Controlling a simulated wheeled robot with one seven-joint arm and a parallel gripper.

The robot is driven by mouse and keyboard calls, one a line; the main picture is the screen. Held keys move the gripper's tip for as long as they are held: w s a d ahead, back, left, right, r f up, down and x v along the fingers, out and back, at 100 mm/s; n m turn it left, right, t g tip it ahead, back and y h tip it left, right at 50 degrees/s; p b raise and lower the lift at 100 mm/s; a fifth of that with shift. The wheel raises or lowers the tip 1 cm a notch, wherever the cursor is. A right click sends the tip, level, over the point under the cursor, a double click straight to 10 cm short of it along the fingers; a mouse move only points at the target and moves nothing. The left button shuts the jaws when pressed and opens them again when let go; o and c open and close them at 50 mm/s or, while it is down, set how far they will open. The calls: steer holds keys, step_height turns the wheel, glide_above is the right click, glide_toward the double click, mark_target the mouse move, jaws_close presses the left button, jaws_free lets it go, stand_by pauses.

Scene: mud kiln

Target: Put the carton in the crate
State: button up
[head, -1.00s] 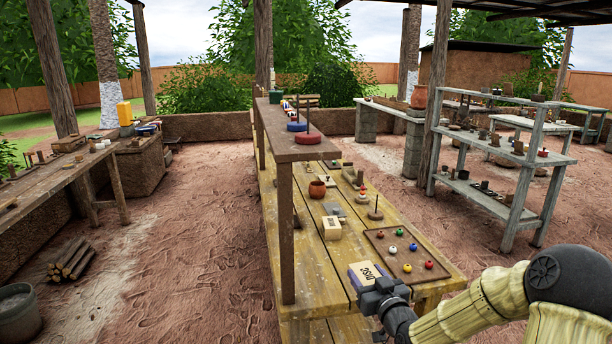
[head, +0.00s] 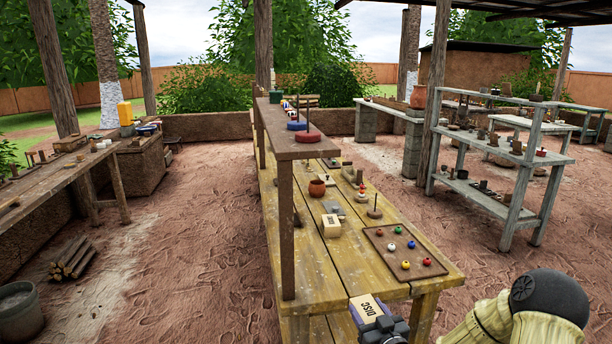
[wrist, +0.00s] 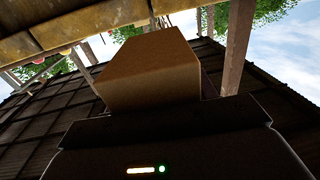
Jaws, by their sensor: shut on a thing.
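A carton (head: 368,309) with a tan top lettered "DISC" and a bluish-purple side is at the bottom of the head view, just in front of the near end of the wooden table. My gripper (head: 384,327) is shut on it and holds it off the table. In the wrist view the carton (wrist: 150,70) shows as a plain brown box above the dark gripper body; the fingers are hard to make out there. I cannot make out a crate in either view.
The long yellow table (head: 325,271) bears a similar tan box (head: 331,225), a clay pot (head: 317,188) and a tray (head: 434,271) of small coloured balls. A raised shelf (head: 286,146) with a post runs along its left side. Open dirt floor lies left.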

steer(key=s+f, duration=0.5)
steer(key=f, duration=0.4)
step_height(320, 180, up, 10)
steer(key=s+m+h+p, duration=0.2)
steer(key=h+p, duration=0.3)
steer(key=p, duration=1.4)
steer(key=shift+s+a+f+m+t, duration=0.2)
steer(key=shift+m+t, duration=0.2)
steer(key=shift+m, duration=0.4)
steer(key=shift+f, duration=0.15)
steer(key=s+f, duration=0.4)
steer(key=f, duration=0.1)
steer(key=shift+s+f, duration=0.15)
steer(key=shift+a, duration=0.1)
